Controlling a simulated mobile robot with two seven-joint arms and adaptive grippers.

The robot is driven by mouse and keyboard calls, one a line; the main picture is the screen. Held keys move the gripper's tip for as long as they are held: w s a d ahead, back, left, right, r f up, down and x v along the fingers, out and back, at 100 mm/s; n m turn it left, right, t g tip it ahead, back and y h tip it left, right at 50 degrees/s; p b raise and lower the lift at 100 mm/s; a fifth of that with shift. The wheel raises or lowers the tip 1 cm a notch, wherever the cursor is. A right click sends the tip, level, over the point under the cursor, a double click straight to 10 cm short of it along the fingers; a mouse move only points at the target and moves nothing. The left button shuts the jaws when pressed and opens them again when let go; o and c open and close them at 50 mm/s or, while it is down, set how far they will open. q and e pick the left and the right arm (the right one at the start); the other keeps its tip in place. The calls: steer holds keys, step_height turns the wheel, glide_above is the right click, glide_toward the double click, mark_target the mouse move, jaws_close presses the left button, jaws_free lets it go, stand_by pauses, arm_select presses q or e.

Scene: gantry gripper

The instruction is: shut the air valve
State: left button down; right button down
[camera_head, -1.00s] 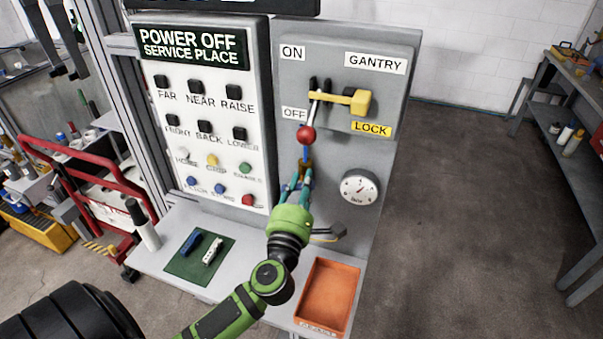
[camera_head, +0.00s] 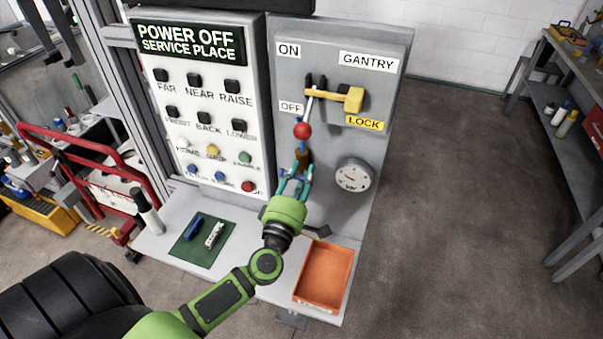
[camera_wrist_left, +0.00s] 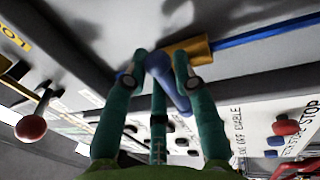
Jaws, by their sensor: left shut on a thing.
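The air valve has a brass body (camera_head: 304,158) low on the grey gantry panel, below the red-knobbed switch lever. In the left wrist view the brass body (camera_wrist_left: 190,50) joins a blue line, and the blue valve handle (camera_wrist_left: 170,82) slants away from that line at an angle. My left gripper (camera_head: 296,180) is at the valve with its teal fingers pointing up at it. In the left wrist view its fingers (camera_wrist_left: 166,70) are closed around the blue handle. The fingers partly hide the handle in the head view. My right gripper is not in view.
The red-knobbed lever (camera_head: 302,130) and yellow lock piece (camera_head: 340,97) are just above. A round gauge (camera_head: 354,175) is close on the right. Coloured buttons fill the white panel (camera_head: 206,120). An orange tray (camera_head: 325,275) and green mat (camera_head: 187,254) lie on the shelf.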

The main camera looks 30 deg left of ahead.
arm_select(q)
steer(key=shift+f, duration=0.35)
steer(key=c, duration=1.1)
jaws_free()
steer(key=shift+c, duration=0.2)
steer(key=shift+o, duration=0.4)
steer(key=shift+r, duration=0.1)
steer(key=v, duration=1.2)
